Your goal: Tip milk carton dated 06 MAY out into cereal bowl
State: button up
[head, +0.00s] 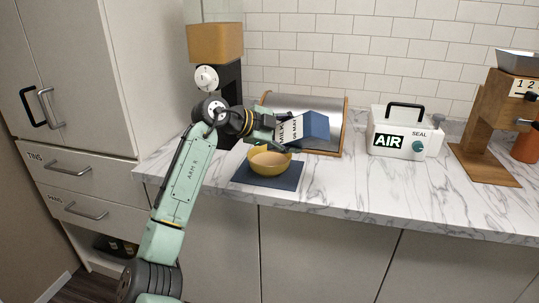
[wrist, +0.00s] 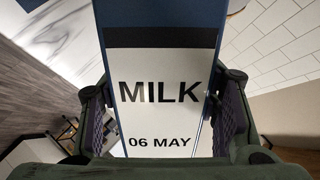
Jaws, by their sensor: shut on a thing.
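The milk carton (head: 308,129) is blue with a white label reading MILK and 06 MAY. It lies tilted on its side in the air, its blue end toward the right. In the wrist view the carton (wrist: 160,90) fills the middle between the two pads. My gripper (head: 280,131) is shut on it, above the cereal bowl. The yellow cereal bowl (head: 269,160) stands upright on a dark blue mat (head: 262,178) and holds something pale brown. I cannot see any milk stream.
A metal bread bin (head: 330,108) with wooden ends stands behind the carton. A dark machine with a wooden top (head: 215,43) is at the back left. A white AIR SEAL box (head: 396,131) and a wooden grinder (head: 488,135) stand to the right. The counter right of the mat is clear.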

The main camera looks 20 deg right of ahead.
jog(key=shift+w+a+r, duration=0.1)
jog(key=shift+w+r, duration=0.15)
dwell(0.3)
